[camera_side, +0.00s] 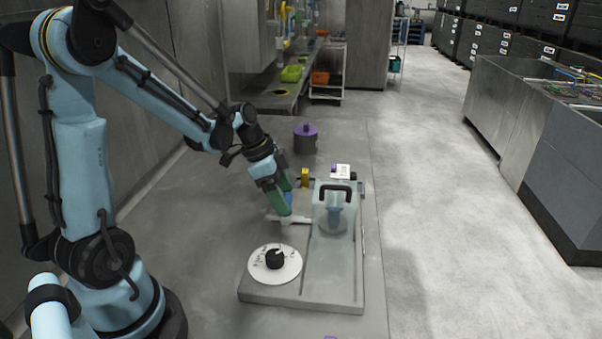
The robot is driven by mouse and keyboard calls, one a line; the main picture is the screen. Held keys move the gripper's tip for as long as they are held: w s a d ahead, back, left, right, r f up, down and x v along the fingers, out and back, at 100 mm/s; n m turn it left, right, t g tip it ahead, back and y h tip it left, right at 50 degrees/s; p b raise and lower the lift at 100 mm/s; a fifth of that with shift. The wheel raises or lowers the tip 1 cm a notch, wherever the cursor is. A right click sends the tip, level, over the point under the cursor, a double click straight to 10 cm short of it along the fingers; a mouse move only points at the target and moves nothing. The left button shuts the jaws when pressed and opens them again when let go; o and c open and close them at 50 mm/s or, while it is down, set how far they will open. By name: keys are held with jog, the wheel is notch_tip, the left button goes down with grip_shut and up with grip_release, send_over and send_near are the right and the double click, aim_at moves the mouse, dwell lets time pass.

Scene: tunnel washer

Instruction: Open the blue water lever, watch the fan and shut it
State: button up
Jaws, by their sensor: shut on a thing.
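My gripper (283,203) has green fingers and points down at the grey base board. It is shut on the blue lever (289,199), which shows as a narrow blue strip at the fingers. A pale pipe fitting (290,219) lies just below the fingertips. To the right stands a clear box (322,230) with a black handle (338,189) on top. A blue part (334,214) shows through its wall; I cannot tell whether it is the fan or whether anything turns.
A white dial with a black knob (275,259) sits at the board's front left. Behind are a yellow block (305,177), a white box (341,171) and a dark pot with a purple lid (305,137). The floor at right is clear.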

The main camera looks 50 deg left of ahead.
jog(key=n, duration=0.1)
jog(key=s+n+y, duration=0.1)
jog(key=n, duration=0.1)
jog(key=shift+a+t, duration=0.1)
jog(key=shift+t, duration=0.3)
jog(key=n+y, duration=0.1)
jog(key=n, duration=0.1)
jog(key=s+n, duration=0.1)
jog(key=n, duration=0.2)
jog(key=shift+s+y, duration=0.1)
jog(key=shift+y, duration=0.3)
jog(key=n, duration=0.1)
jog(key=n+y, duration=0.1)
jog(key=n, duration=0.1)
jog(key=shift+s+d, duration=0.35)
jog(key=shift+s, duration=0.05)
jog(key=shift+s+d+n+g+y, duration=0.2)
jog(key=shift+n+y, duration=0.2)
jog(key=shift+n, duration=0.7)
jog(key=shift+s+d+n+g+y, duration=0.15)
jog(key=shift+n+y, duration=0.25)
jog(key=shift+n, duration=0.7)
jog(key=o, duration=1)
